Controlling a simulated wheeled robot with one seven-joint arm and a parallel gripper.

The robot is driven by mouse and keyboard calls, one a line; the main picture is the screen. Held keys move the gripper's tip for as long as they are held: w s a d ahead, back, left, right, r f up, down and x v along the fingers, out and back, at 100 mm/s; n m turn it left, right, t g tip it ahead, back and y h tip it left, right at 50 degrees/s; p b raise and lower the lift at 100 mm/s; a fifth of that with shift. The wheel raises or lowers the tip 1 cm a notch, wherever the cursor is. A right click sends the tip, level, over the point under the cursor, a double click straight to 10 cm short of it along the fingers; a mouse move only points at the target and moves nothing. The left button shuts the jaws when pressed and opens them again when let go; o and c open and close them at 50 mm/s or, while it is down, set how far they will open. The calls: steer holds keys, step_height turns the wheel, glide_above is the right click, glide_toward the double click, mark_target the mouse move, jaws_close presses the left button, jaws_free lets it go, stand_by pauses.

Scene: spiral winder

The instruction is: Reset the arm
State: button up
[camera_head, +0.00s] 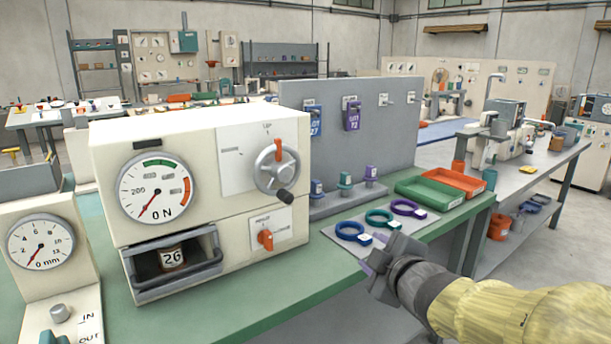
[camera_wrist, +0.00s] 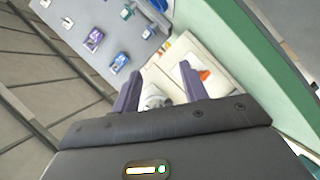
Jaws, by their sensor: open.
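My gripper (camera_head: 376,270) is at the lower right in the head view, over the front of the green bench (camera_head: 262,316), in front of the mat with rings. In the wrist view its two purple fingers (camera_wrist: 158,90) stand apart with nothing between them. The cream machine (camera_head: 205,140) beyond them shows small and tilted. In the head view the machine has a dial, a crank wheel (camera_head: 278,168), an orange knob (camera_head: 265,239) and an open drawer (camera_head: 178,262). A can marked 26 (camera_head: 172,258) sits in the drawer.
Blue, teal and purple rings (camera_head: 353,231) lie on a grey mat right of the machine. Green and orange trays (camera_head: 430,192) stand behind them. A grey panel (camera_head: 345,130) holds hanging tags. A gauge stand (camera_head: 42,245) is at the left.

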steer(key=s+d+f+m+g+h, duration=0.2)
steer(key=f+m+g, duration=0.15)
steer(key=f, duration=0.35)
steer(key=s+d+f+m+g+h, duration=0.1)
steer(key=s+f+m+g, duration=0.15)
steer(key=f+m, duration=0.35)
steer(key=s+a+f+m+g, duration=0.2)
steer(key=s+f+m+g, duration=0.35)
steer(key=s+f, duration=0.45)
steer(key=w+p+v, duration=0.3)
steer(key=p+v, duration=1.1)
steer(key=w+r+p+v, duration=0.1)
steer(key=w+p+v, duration=0.2)
steer(key=p+v, duration=1.1)
steer(key=shift+w+d+r+n+p, duration=0.15)
steer(key=shift+d+r+n+p, duration=0.1)
steer(key=shift+r+n+p, duration=0.25)
steer(key=shift+c, duration=0.8)
steer(key=shift+w+a, duration=0.1)
